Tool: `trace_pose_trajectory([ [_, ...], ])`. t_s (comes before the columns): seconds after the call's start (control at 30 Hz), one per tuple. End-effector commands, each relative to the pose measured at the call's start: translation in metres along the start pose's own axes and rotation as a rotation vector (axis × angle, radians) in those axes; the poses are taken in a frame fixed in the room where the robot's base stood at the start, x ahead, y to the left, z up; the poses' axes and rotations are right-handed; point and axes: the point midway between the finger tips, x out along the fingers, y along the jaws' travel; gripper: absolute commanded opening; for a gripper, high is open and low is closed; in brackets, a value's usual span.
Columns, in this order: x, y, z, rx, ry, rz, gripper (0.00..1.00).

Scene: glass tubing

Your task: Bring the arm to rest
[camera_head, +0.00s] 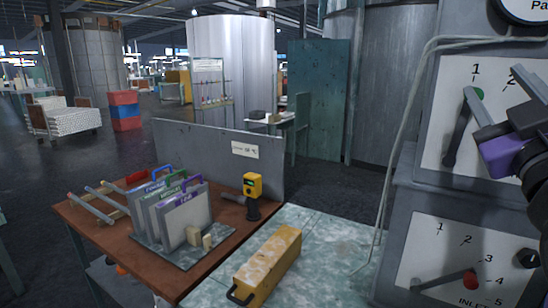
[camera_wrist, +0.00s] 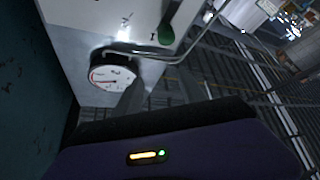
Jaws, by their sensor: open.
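My gripper shows in the wrist view (camera_wrist: 158,96) with its two grey fingers apart and nothing seen between them. Its dark and purple body fills the bottom of that view. In the head view a purple and black part of my arm is at the right edge, in front of the upper panel (camera_head: 450,75) with its numbered dial and lever (camera_head: 462,130).
A lower panel (camera_head: 440,240) has a red-hubbed lever (camera_head: 445,281). A yellow box (camera_head: 268,262) lies on the pale bench (camera_head: 312,235). The brown table (camera_head: 100,235) holds upright folders (camera_head: 185,215) and a yellow device (camera_head: 252,186). A hose (camera_head: 405,140) hangs beside the panels.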

Motion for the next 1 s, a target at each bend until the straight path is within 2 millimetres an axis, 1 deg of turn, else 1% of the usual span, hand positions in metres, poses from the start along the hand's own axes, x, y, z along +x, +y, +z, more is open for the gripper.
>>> trace_pose_trajectory([
  [0.13,-0.018,-0.008,0.009,0.109,0.059,0.021,0.48],
  [0.27,-0.036,-0.023,0.022,0.195,0.082,0.019,0.48],
  [0.37,-0.056,-0.04,0.037,0.266,0.086,0.011,0.48],
  [0.47,-0.081,-0.06,0.055,0.342,0.079,-0.001,0.48],
  [0.6,-0.122,-0.088,0.078,0.438,0.057,-0.023,0.48],
  [0.77,-0.174,-0.117,0.102,0.532,0.014,-0.055,0.48],
  [0.8,-0.188,-0.124,0.108,0.552,-0.001,-0.063,0.48],
  [0.97,-0.244,-0.147,0.126,0.621,-0.063,-0.102,0.48],
  [1.0,-0.259,-0.152,0.13,0.635,-0.08,-0.113,0.48],
])
